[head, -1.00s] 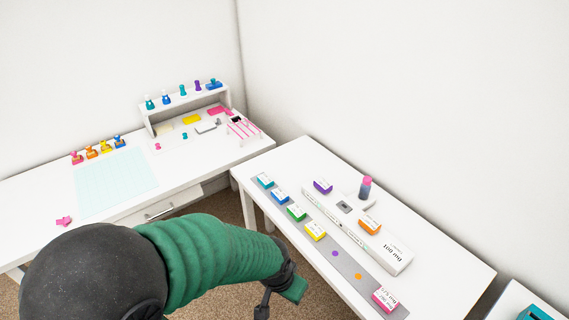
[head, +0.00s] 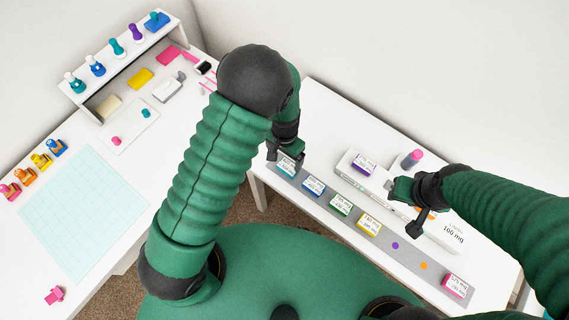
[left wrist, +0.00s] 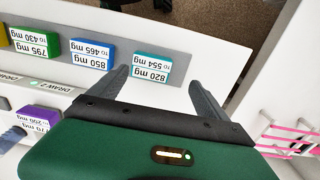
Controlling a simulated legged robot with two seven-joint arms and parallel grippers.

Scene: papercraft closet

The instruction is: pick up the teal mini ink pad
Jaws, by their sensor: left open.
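The teal mini ink pad (head: 286,170) is a small block with a white label at the far left end of the grey strip on the right table. In the left wrist view the teal pad (left wrist: 152,66) stands between and just beyond my open fingertips. My left gripper (head: 284,158) is open over the pad and partly covers it in the head view; its fingers (left wrist: 158,78) show apart in the left wrist view. Whether they touch the pad I cannot tell. My right gripper (head: 408,206) hangs over the long white box, its jaws unclear.
A blue pad (head: 313,187), a green pad (head: 340,204) and a yellow pad (head: 368,223) follow along the strip. A pink-capped bottle (head: 412,158) stands behind.

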